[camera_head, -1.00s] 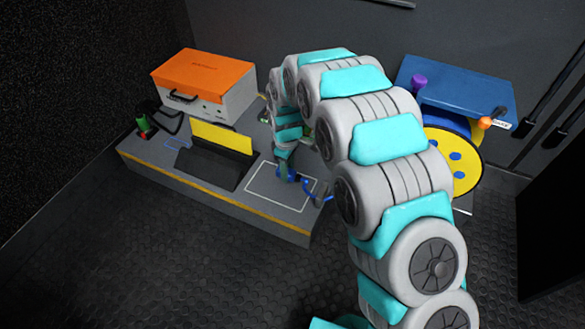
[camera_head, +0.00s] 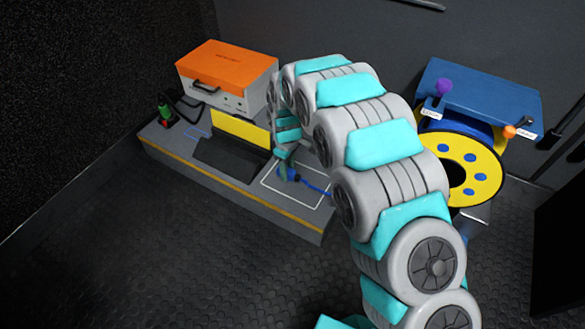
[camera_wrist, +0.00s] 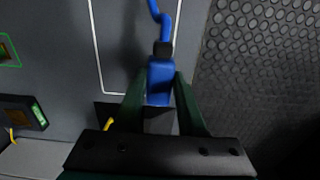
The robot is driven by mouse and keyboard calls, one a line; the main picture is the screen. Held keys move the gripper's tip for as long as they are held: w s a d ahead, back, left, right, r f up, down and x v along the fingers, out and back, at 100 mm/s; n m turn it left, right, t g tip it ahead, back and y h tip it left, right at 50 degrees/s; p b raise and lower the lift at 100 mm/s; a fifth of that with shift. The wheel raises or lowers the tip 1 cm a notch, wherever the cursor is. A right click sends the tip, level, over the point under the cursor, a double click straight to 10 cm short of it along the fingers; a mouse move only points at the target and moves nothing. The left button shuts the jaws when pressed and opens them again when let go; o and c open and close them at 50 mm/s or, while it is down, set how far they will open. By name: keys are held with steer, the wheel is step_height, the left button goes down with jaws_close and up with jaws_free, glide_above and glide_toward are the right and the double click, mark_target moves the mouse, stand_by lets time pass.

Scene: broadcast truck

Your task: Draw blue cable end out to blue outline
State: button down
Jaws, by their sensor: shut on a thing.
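My gripper (camera_wrist: 160,92) is shut on the blue cable end (camera_wrist: 159,78), a blue block with a black collar, gripped between two dark green fingers. In the head view my gripper (camera_head: 288,174) is low over the white outline (camera_head: 268,184) on the grey bench. The blue cable (camera_head: 316,187) runs right from it and passes behind my arm. The blue outline (camera_head: 197,132) is on the bench to the left, near the orange-topped case. I cannot tell whether the cable end touches the bench.
A black block with a yellow panel (camera_head: 240,132) stands between my gripper and the blue outline. The orange-topped case (camera_head: 228,66) is behind it. A yellow-faced reel (camera_head: 470,147) stands under a blue shelf (camera_head: 470,92) at right. The floor in front (camera_head: 170,240) is clear.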

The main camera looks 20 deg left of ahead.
steer(key=shift+a, duration=0.3)
steer(key=a+p, duration=0.1)
steer(key=a, duration=0.7)
steer(key=shift+w+a, duration=0.25)
steer(key=shift+a, duration=0.05)
stand_by(0.8)
steer(key=shift+a, duration=0.15)
steer(key=shift+w+a+p, duration=0.2)
steer(key=shift+a+p, duration=0.25)
steer(key=shift+a, duration=1.75)
steer(key=shift+w+a+p, duration=0.2)
steer(key=shift+a+p, duration=0.25)
steer(key=shift+a, duration=1.75)
steer(key=shift+a, duration=0.1)
